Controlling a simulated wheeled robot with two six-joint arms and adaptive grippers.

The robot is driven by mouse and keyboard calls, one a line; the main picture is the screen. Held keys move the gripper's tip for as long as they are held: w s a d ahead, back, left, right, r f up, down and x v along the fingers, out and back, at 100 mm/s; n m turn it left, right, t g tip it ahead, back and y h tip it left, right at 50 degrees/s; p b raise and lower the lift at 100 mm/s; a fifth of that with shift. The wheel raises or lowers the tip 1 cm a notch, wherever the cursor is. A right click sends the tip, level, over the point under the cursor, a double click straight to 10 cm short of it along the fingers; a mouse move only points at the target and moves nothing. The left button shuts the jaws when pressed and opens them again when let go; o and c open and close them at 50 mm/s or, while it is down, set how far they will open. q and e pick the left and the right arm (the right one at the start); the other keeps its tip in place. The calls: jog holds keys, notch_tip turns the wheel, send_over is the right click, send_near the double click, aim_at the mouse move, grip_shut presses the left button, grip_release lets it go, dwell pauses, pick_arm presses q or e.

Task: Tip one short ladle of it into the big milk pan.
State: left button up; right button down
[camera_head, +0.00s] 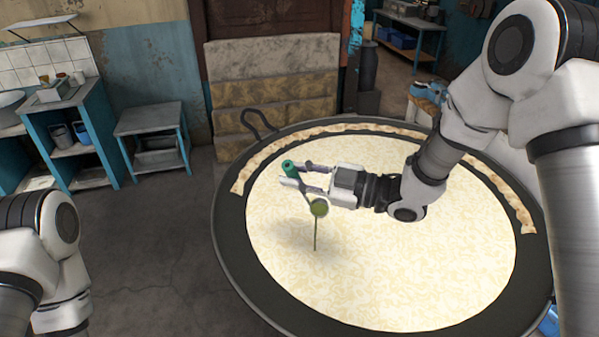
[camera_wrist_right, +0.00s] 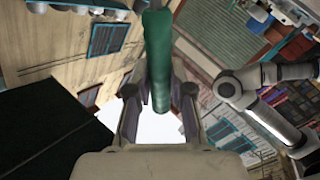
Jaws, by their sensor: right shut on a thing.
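The big milk pan (camera_head: 232,240) is a wide, dark, round pan full of pale, mottled milk (camera_head: 400,270). My right gripper (camera_head: 291,176) is over the left part of the milk, shut on the green handle of a ladle (camera_head: 290,168). The green handle also stands upright between the fingers in the right wrist view (camera_wrist_right: 157,62). The ladle's small round bowl (camera_head: 319,208) hangs over the milk and looks olive green. A thin olive line runs down from the bowl towards the milk, like a stream. My left gripper is out of view; only part of that arm shows.
A browned crust strip (camera_head: 262,163) lines the pan's far inner edge. A dark loop handle (camera_head: 258,125) rises at the back rim. A blue side table (camera_head: 152,128) and blue shelves (camera_head: 65,130) stand left. The floor left of the pan is clear.

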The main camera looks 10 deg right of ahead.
jog(key=s+a+f+n+b, duration=0.2)
jog(key=s+f+n+b, duration=0.2)
jog(key=b, duration=0.7)
jog(key=s+a+f+n+b, duration=0.3)
jog(key=s+f+n+b, duration=0.1)
jog(key=f+b, duration=0.4)
jog(key=n+b, duration=0.1)
jog(key=b, duration=0.1)
jog(key=shift+s+a+b, duration=0.15)
jog(key=shift+a+b, duration=0.1)
jog(key=shift+b, duration=0.15)
jog(key=shift+f, duration=0.1)
dwell(0.6)
